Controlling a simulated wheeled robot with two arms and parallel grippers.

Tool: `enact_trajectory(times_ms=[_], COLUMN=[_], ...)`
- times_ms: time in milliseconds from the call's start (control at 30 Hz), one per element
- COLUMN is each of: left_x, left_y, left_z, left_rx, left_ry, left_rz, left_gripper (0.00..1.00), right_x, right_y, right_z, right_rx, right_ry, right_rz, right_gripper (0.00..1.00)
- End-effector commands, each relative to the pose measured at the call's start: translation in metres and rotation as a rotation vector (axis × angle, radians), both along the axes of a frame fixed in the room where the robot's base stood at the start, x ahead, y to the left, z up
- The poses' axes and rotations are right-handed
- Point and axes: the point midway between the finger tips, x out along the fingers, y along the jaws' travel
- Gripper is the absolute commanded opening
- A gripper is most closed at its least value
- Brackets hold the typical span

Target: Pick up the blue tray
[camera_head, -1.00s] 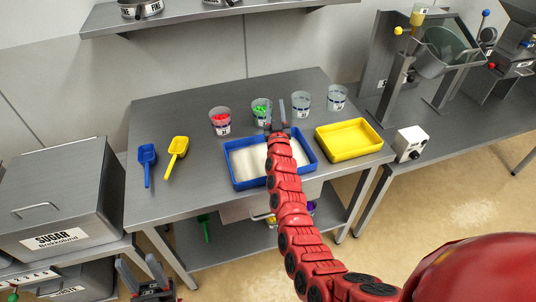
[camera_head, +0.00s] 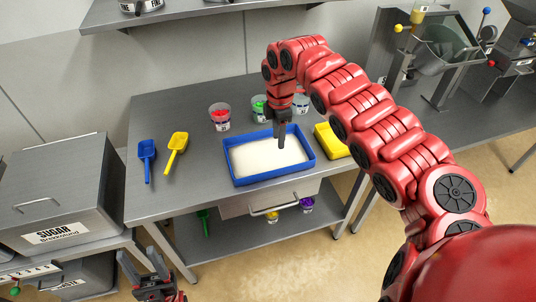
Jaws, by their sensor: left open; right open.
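The blue tray (camera_head: 236,179), filled with white powder, lies on the steel table. My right gripper (camera_head: 281,146) points down over the tray's far right part, near its back rim. Its jaws are open, but seen nearly edge-on; whether they touch the tray or powder I cannot tell. My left gripper (camera_head: 143,268) is open and empty at the bottom left, well away from the tray and in front of the table.
A yellow tray (camera_head: 328,142) sits right of the blue one, partly hidden by my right arm. Cups with red (camera_head: 220,116) and green (camera_head: 260,108) contents stand behind. Blue (camera_head: 147,160) and yellow (camera_head: 176,152) scoops lie left. The table's front left (camera_head: 160,203) is clear.

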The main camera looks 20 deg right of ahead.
Motion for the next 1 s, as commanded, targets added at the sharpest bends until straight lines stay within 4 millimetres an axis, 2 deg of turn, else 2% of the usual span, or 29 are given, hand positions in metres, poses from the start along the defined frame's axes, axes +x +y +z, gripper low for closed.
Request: enact_trajectory(times_ms=[67,200,433,600,733,1000], left_x=[0.0,0.0,0.0,0.0,0.0,0.0], left_y=[0.0,0.0,0.0,0.0,0.0,0.0], left_z=[0.01,0.024,0.038,0.041,0.044,0.059], left_rx=[0.0,0.0,0.0,0.0,0.0,0.0], left_ry=[0.0,0.0,0.0,0.0,0.0,0.0], left_rz=[0.0,0.0,0.0,0.0,0.0,0.0], left_gripper=[0.5,0.5,0.5,0.5,0.5,0.5], right_x=[-0.002,-0.003,-0.002,0.0,0.0,0.003], right_y=[0.0,0.001,0.004,0.002,0.002,0.003], right_z=[-0.009,-0.041,-0.094,-0.112,-0.118,-0.146], right_rx=[-0.001,0.001,0.007,0.004,0.005,0.006], right_ry=[0.008,0.011,0.005,-0.001,-0.001,-0.003], right_rz=[0.001,0.0,0.001,0.001,0.0,0.001], right_gripper=[0.41,0.41,0.41,0.41,0.41,0.41])
